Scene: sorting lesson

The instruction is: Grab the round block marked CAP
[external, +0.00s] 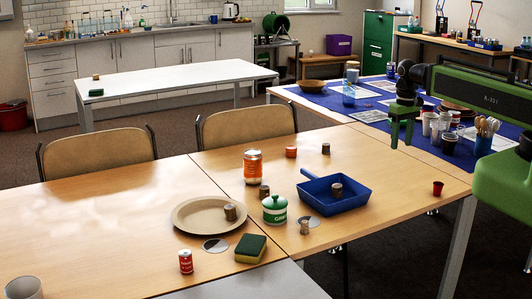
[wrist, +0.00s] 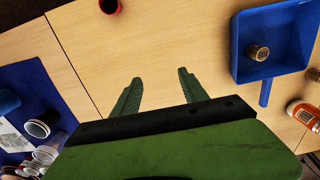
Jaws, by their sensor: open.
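Several small round blocks stand about, and I cannot read CAP on any of them. Brown ones are on the beige plate (external: 185,222), in the blue tray (external: 318,202), beside the green-and-white jar (external: 275,209) and near the far edge. The block in the tray (external: 336,190) also shows in the wrist view (wrist: 258,52). A red round piece (external: 291,152) stands near the far edge. My gripper (external: 402,133) is open and empty, raised above the right side of the table; its two fingers also show in the wrist view (wrist: 160,78), apart over bare wood.
An orange-and-white can (external: 253,167) stands left of the tray. A small red cup (external: 438,188) is near the right edge. A sponge (external: 250,248) and a red can (external: 186,261) are at the front. The blue-covered table (external: 350,100) holds cups. Bare wood lies right of the tray.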

